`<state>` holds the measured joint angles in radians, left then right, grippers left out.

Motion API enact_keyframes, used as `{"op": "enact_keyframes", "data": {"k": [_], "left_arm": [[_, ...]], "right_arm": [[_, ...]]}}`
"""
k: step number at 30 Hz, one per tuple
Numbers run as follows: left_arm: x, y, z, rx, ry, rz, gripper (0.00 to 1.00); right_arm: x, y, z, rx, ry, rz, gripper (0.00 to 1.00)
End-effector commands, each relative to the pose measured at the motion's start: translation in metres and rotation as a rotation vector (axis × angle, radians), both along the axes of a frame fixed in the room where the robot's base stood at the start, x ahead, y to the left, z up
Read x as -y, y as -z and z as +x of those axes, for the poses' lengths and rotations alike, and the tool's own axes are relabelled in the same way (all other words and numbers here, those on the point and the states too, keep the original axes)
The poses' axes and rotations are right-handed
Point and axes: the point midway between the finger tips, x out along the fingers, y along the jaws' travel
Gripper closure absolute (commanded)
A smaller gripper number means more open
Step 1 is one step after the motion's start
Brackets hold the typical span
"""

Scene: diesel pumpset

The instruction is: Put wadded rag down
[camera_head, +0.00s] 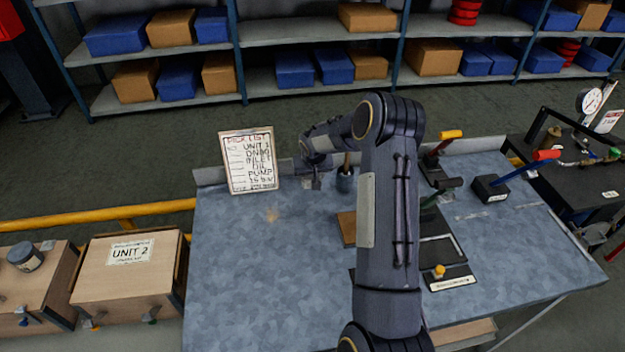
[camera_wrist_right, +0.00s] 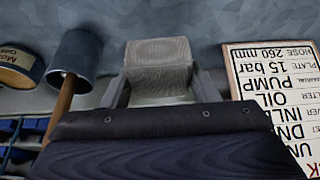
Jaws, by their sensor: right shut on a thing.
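The wadded rag (camera_wrist_right: 158,60) shows in the right wrist view as a grey-beige, woven-looking block between the fingers of my right gripper (camera_wrist_right: 160,88). The gripper is shut on it. In the head view my right gripper (camera_head: 312,183) is over the back part of the blue-grey mottled worktable (camera_head: 240,290), just right of the pick list board. The rag is too small there to make out clearly. Whether it touches the tabletop I cannot tell. My left gripper is not in view.
The pick list board (camera_head: 250,160) stands close on the left. A blue cup (camera_head: 345,183) with a wooden handle stands close on the right; it also shows in the wrist view (camera_wrist_right: 78,55), beside a round tin (camera_wrist_right: 18,66). The table's front left is clear.

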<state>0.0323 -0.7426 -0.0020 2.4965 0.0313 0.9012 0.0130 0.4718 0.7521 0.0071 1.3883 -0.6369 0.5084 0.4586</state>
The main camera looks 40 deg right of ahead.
Motion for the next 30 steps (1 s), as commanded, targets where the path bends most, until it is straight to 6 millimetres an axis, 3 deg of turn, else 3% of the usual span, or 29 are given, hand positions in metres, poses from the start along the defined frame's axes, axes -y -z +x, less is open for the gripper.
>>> {"op": "enact_keyframes", "data": {"k": [3,11,16,29,30], "left_arm": [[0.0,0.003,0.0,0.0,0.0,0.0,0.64],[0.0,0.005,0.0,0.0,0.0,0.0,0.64],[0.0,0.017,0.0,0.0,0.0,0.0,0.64],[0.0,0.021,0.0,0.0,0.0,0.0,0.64],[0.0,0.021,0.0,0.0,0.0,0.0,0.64]], "right_arm": [[0.011,0.019,0.009,0.001,0.003,0.001,0.64],[0.021,0.034,0.018,0.002,0.001,-0.001,0.64],[0.02,0.061,0.018,0.0,0.001,0.0,0.64],[0.02,0.067,0.018,0.003,0.0,-0.001,0.64],[0.02,0.066,0.018,0.002,0.0,-0.001,0.45]]}}
